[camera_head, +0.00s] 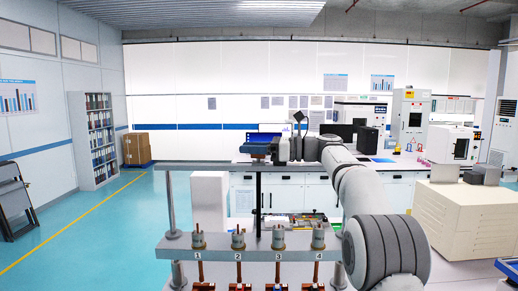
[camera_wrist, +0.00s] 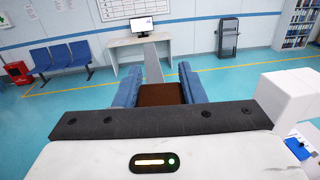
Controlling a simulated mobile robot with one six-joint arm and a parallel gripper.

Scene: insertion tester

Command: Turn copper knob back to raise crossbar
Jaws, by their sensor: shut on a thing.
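My gripper (camera_head: 252,145) is at the top of the tester frame in the head view. In the wrist view its two blue fingers (camera_wrist: 159,88) are closed on the sides of a brown, copper-coloured knob (camera_wrist: 160,95). The knob is hard to make out in the head view. The grey crossbar (camera_head: 260,242), marked 1 to 4, runs across the frame below my gripper. It carries several grey cylinders with copper pins (camera_head: 238,240). Copper pieces on red-brown blocks (camera_head: 205,286) show under it, cut by the picture's lower edge.
A thin grey top beam (camera_head: 215,167) and a left post (camera_head: 170,205) belong to the frame. A dark rod (camera_head: 258,205) hangs in its middle. A white bench (camera_head: 290,185) with instruments stands behind. A beige cabinet (camera_head: 460,215) stands right.

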